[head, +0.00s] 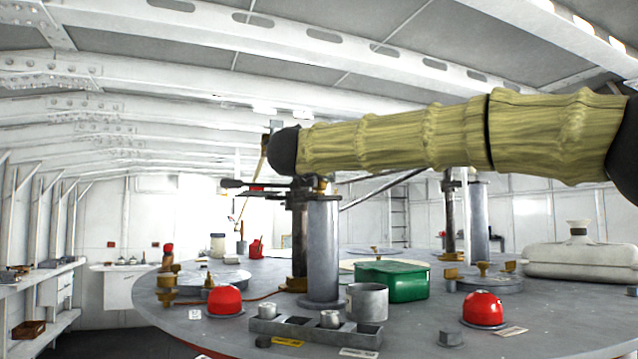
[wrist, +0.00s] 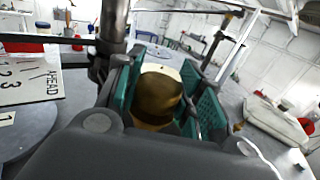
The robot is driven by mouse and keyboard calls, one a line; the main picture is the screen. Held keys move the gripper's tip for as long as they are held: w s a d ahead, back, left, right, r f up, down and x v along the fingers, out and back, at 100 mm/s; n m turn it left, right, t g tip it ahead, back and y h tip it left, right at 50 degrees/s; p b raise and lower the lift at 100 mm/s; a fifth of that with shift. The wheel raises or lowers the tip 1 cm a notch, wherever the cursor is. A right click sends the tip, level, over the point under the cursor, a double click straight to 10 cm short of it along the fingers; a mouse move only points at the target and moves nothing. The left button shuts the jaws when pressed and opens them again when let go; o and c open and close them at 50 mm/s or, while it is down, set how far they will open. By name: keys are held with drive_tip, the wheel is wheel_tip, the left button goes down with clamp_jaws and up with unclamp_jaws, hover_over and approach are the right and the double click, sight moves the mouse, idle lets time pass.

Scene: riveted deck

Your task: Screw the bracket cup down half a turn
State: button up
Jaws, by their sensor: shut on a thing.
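The bracket cup (wrist: 157,98) is a rounded brass piece with a pale top, seen in the wrist view between the green pads of my gripper (wrist: 162,72). The pads press on it from both sides, so the gripper is shut on it. The cup's lower part and any thread are hidden by the gripper's body. In the head view my arm reaches left to a dark wrist near the top of a grey column (head: 323,250). The gripper is hard to make out there. A small brass part (head: 321,185) shows at the column's top; I cannot tell whether it is the cup.
The round grey deck (head: 420,322) carries a green box (head: 391,280), red domes (head: 224,300) (head: 483,309), a socketed block (head: 305,332) and a white canister (head: 580,260). In the wrist view, a lettered plate (wrist: 30,78) lies left and a dark post (wrist: 113,22) stands close by.

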drive_tip(key=shift+s+r+m+h, duration=0.1)
drive_tip(key=shift+r+m+h, duration=0.2)
drive_tip(key=shift+m+h, duration=0.35)
drive_tip(key=shift+g+h+b, duration=0.25)
drive_tip(key=shift+g+b, duration=0.05)
drive_tip(key=o, duration=0.8)
drive_tip(key=shift+o, duration=1.2)
drive_tip(key=shift+s+r, duration=0.1)
drive_tip(key=shift+s, duration=0.15)
drive_tip(key=shift+w+f, duration=0.2)
drive_tip(key=v, duration=1.2)
